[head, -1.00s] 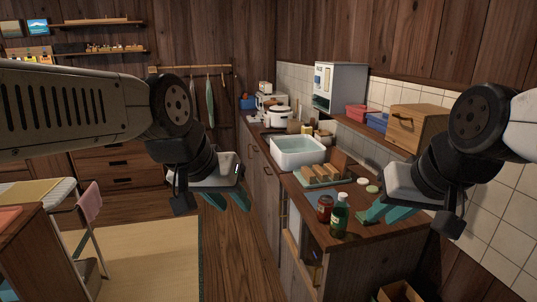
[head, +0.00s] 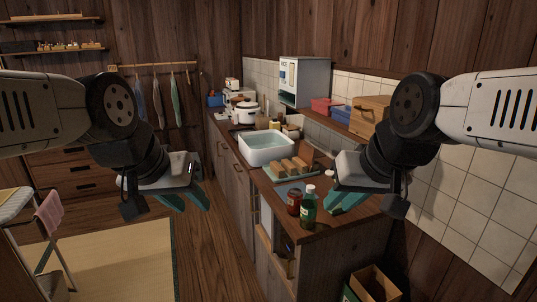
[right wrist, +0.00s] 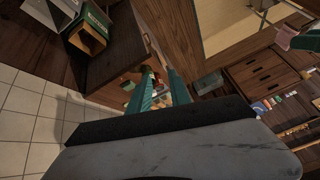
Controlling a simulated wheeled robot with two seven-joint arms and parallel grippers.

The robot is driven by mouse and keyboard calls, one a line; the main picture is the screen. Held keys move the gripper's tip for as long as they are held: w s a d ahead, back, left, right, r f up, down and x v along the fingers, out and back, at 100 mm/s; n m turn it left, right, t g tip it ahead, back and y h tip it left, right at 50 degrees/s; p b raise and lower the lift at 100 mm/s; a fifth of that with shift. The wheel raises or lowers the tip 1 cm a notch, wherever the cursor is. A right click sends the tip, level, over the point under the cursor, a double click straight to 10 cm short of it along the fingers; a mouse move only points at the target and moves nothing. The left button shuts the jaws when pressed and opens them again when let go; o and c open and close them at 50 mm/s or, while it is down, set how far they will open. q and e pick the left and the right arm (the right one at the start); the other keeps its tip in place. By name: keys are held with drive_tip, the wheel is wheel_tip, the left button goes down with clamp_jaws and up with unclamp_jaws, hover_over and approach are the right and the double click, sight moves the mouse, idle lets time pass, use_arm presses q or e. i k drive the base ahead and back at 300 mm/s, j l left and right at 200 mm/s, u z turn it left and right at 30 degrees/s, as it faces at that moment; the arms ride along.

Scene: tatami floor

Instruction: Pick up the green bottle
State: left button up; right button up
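The green bottle (head: 309,208) with a white cap stands upright at the near end of the wooden counter. A red-lidded jar (head: 294,202) stands close on its left. My right gripper (head: 346,202) is just right of the bottle in the head view, with its teal fingers apart and nothing held. The right wrist view shows those open fingers (right wrist: 160,92), with small dark and reddish shapes beyond them, too small to name. My left gripper (head: 186,203) is open and empty over the floor, left of the counter.
A tray (head: 292,178) with bread-like blocks and a white basin (head: 266,146) lie farther back on the counter (head: 318,229). A tiled wall (head: 448,190) bounds the right side. An open box (head: 374,284) stands on the floor at lower right. Wooden floor left of the counter is free.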

sight(308, 209)
drive_tip(key=i+z, duration=0.1)
drive_tip(key=z, duration=0.25)
drive_tip(key=i+z, duration=0.15)
drive_tip(key=z, duration=0.2)
drive_tip(key=i+j+z, duration=0.1)
drive_tip(key=z, duration=0.25)
